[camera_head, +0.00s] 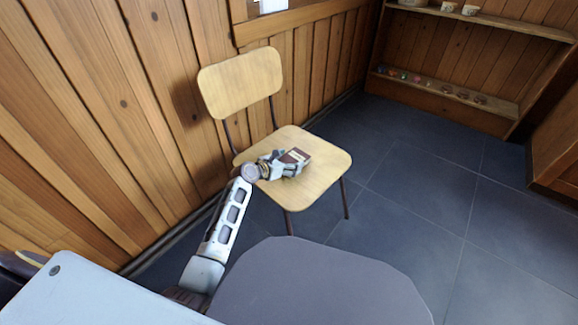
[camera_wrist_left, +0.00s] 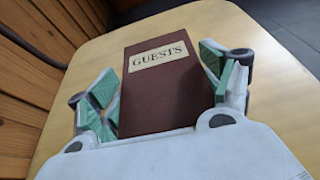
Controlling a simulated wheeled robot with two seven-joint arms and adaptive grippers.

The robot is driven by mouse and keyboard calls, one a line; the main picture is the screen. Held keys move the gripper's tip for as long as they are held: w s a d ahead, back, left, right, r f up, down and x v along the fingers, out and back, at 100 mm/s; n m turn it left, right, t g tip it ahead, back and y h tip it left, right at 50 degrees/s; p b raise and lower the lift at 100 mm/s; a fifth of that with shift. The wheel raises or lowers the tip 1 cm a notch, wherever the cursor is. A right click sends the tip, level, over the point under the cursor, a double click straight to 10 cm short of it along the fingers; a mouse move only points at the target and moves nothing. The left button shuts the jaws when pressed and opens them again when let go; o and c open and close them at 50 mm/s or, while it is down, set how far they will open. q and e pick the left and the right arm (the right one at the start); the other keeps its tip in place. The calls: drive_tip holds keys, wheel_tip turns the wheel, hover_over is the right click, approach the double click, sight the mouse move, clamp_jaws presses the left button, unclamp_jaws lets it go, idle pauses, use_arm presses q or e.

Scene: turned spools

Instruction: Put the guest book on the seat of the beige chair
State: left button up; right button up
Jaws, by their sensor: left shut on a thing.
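The guest book (camera_head: 296,156) is dark red-brown with a pale label. In the left wrist view the guest book (camera_wrist_left: 168,90) shows the word GUESTS on its cover. The beige chair (camera_head: 241,82) stands by the wooden wall, and its seat (camera_head: 325,163) lies under the book. The seat also fills much of the left wrist view (camera_wrist_left: 262,50). My left gripper (camera_head: 287,163) is over the seat, shut on the book, with green-padded fingers (camera_wrist_left: 160,78) at either side of it. I cannot tell whether the book touches the seat. My right gripper is not in view.
The plank wall (camera_head: 90,110) runs close behind and left of the chair. A wooden shelf unit (camera_head: 455,98) with several small items stands at the back right. The dark tiled floor (camera_head: 425,185) right of the chair is clear.

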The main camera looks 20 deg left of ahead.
use_arm(q)
drive_tip(key=shift+f, duration=0.4)
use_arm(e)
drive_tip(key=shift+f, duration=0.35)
use_arm(q)
drive_tip(key=o, duration=1.1)
drive_tip(key=shift+f, duration=0.1)
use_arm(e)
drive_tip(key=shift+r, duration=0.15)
use_arm(q)
drive_tip(key=shift+o, duration=0.2)
drive_tip(key=shift+p+v, duration=0.65)
drive_tip(key=shift+v, duration=0.75)
drive_tip(key=p+v, duration=0.3)
drive_tip(key=v, duration=0.4)
drive_tip(key=shift+p+v, duration=0.45)
drive_tip(key=shift+v, duration=0.65)
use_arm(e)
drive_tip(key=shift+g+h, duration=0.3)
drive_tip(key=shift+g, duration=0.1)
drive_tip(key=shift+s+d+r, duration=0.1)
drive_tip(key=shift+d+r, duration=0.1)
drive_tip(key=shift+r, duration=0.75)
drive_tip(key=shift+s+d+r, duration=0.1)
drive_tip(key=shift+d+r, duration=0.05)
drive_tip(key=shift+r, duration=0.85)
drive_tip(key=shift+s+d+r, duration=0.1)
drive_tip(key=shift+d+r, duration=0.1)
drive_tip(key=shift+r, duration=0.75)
